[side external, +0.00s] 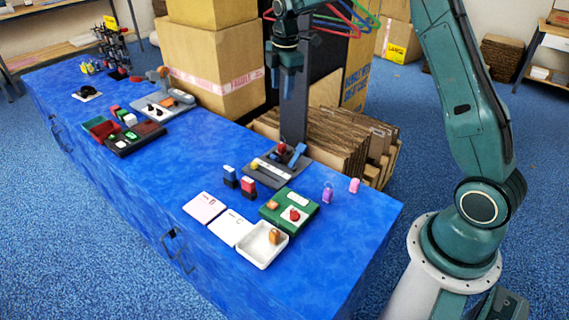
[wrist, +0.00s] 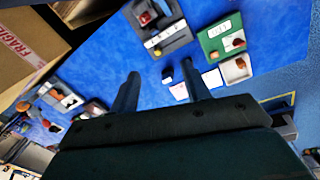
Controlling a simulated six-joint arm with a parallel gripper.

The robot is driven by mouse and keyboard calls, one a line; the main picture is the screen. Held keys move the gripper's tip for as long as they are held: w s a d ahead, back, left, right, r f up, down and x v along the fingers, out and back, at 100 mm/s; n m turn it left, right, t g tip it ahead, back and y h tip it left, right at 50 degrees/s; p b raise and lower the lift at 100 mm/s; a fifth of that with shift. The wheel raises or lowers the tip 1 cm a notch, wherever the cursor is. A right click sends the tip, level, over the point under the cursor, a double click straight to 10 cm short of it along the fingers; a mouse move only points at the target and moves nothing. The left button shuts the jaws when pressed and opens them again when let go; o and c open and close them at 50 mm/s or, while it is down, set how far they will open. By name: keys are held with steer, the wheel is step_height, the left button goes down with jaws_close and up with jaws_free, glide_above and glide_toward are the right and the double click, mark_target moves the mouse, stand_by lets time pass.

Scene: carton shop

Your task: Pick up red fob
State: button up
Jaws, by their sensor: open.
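A small red object (side external: 294,214), likely the red fob, lies on a green tray (side external: 311,208) near the right end of the blue table. In the wrist view a red piece (wrist: 238,42) shows on the green tray (wrist: 213,33); I cannot make out its shape. Another red piece (side external: 281,148) is on the dark grey tray (side external: 262,179), so which one is the fob is not certain. My gripper (side external: 286,88) is open and empty, high above the table's far edge. Its two fingers (wrist: 160,70) stand apart in the wrist view with nothing between them.
A white tray (side external: 258,259) with a brown block, two pale cards (side external: 204,207), two stamps (side external: 248,186) and purple and pink bottles (side external: 327,194) surround the green tray. A dark post (side external: 294,105) rises behind the grey tray. Cartons (side external: 212,60) stand behind the table. The front middle is clear.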

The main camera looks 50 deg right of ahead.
steer(key=w+d+f+n, duration=0.2)
steer(key=f, duration=0.4)
steer(key=w+d+f+n+g, duration=0.1)
steer(key=w+d+f, duration=0.1)
steer(key=f, duration=0.4)
steer(key=shift+w+d+n, duration=0.25)
steer(key=shift+d+n, duration=0.15)
steer(key=shift+d, duration=0.2)
steer(key=shift+f, duration=0.2)
glide_above(282, 144)
step_height(282, 144, down, 8)
steer(key=shift+a+r, duration=0.1)
steer(key=shift+f, duration=0.25)
steer(key=shift+w+f, duration=0.1)
steer(key=shift+f, duration=2.5)
